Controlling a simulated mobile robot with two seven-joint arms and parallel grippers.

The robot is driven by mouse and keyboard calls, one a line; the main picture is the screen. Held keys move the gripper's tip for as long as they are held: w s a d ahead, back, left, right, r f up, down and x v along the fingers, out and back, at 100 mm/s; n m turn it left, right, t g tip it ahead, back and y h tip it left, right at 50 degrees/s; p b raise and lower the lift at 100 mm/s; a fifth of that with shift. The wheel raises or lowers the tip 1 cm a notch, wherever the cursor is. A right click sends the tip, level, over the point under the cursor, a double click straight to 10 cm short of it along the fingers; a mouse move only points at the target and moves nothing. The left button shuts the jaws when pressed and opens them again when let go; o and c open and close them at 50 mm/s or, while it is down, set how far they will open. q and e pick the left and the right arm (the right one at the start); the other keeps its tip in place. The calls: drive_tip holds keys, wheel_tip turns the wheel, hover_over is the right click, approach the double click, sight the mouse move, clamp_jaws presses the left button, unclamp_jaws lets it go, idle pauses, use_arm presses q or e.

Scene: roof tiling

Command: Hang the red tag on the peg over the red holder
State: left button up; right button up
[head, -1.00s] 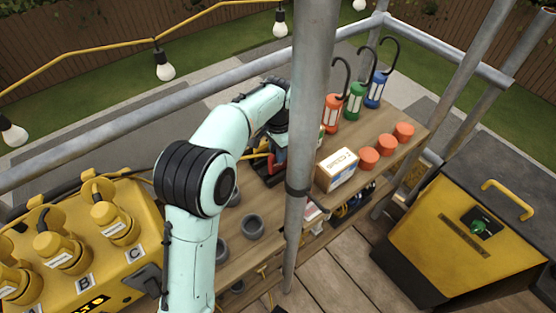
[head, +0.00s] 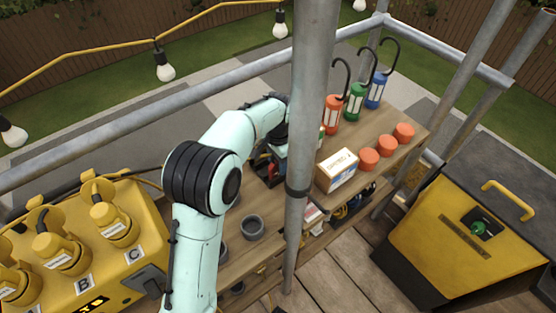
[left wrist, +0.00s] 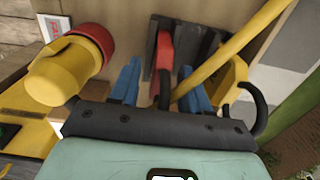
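My left gripper (head: 278,158) is over the wooden bench, partly hidden by the grey post and my own arm. In the left wrist view its two blue fingers (left wrist: 160,88) are apart, with a gap between them. A red upright piece (left wrist: 165,58) stands in a black slotted rack (left wrist: 190,45) just beyond and between the fingers; I see no contact. In the head view the same red and black spot (head: 264,168) shows by the gripper. I cannot tell whether the red piece is the tag or a holder, and I cannot make out a peg. My right gripper is not in view.
A grey post (head: 312,120) stands in front of the bench. Hooked lanterns (head: 355,100), orange-red cups (head: 385,147) and a box (head: 337,170) stand to the right. Grey cups (head: 252,227) are nearer. A yellow unit (head: 75,250) with plugs is at left, a yellow bin (head: 455,235) at right.

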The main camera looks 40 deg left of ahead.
use_arm(q)
wheel_tip(320, 180, up, 13)
drive_tip(key=shift+d+r+p, duration=0.15)
drive_tip(key=shift+r+p, duration=0.05)
drive_tip(key=shift+p, duration=0.8)
